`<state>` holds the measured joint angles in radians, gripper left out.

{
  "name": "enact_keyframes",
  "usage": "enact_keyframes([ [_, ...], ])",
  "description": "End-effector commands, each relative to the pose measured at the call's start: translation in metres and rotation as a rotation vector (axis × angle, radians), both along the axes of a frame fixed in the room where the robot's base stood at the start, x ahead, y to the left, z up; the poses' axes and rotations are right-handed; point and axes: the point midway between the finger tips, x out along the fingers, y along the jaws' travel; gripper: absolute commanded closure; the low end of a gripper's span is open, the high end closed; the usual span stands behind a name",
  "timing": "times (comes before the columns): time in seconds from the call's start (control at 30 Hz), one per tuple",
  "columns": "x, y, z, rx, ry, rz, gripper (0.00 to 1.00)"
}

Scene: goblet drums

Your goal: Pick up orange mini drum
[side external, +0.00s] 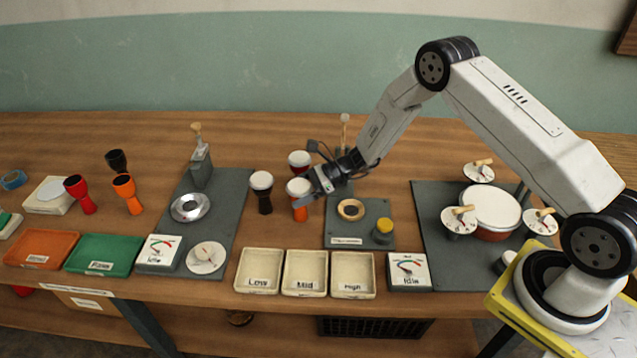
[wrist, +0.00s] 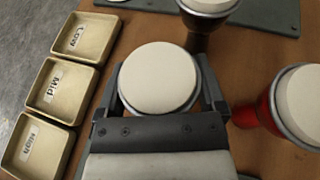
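The orange mini drum (side external: 300,213) stands upright on the wooden table in the side view, with a pale round head. My gripper (side external: 315,187) is at its upper right side. In the wrist view the pale drum head (wrist: 158,78) lies between the two fingers of my gripper (wrist: 161,80), one finger close on each side. I cannot tell whether the fingers press on it or stand slightly apart. The drum's orange body is hidden under the head in that view. Another orange goblet-shaped piece (side external: 128,194) stands far left.
A black drum (side external: 264,200) and a red drum (side external: 299,160) stand close by; the red one also shows in the wrist view (wrist: 262,112). Trays marked Low (side external: 258,285), Mid (side external: 304,287) and High (side external: 352,288) line the front edge. A grey stand (side external: 345,232) is at the right.

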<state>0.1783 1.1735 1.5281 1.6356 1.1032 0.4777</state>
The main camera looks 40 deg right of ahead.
Motion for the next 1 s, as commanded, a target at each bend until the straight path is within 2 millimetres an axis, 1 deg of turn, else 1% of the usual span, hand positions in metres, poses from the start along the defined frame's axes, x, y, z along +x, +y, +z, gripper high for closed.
enact_keyframes([
  [0.03,0.000,0.000,0.000,0.000,0.000,0.000,0.41],
  [0.07,0.000,0.000,0.000,0.000,0.000,0.000,0.51],
  [0.1,0.000,0.000,0.000,0.000,0.000,0.000,0.64],
  [0.13,0.000,0.000,0.000,0.000,0.000,0.000,0.73],
  [0.43,0.000,0.000,0.001,0.000,0.000,0.000,0.73],
  [0.57,0.000,0.000,0.005,0.000,-0.001,0.000,0.73],
  [0.77,0.000,0.000,0.019,0.000,-0.002,0.001,0.73],
  [0.87,0.001,0.000,0.030,0.001,-0.003,0.000,0.73],
  [1.0,-0.010,-0.001,0.045,0.002,-0.001,-0.001,0.73],
])
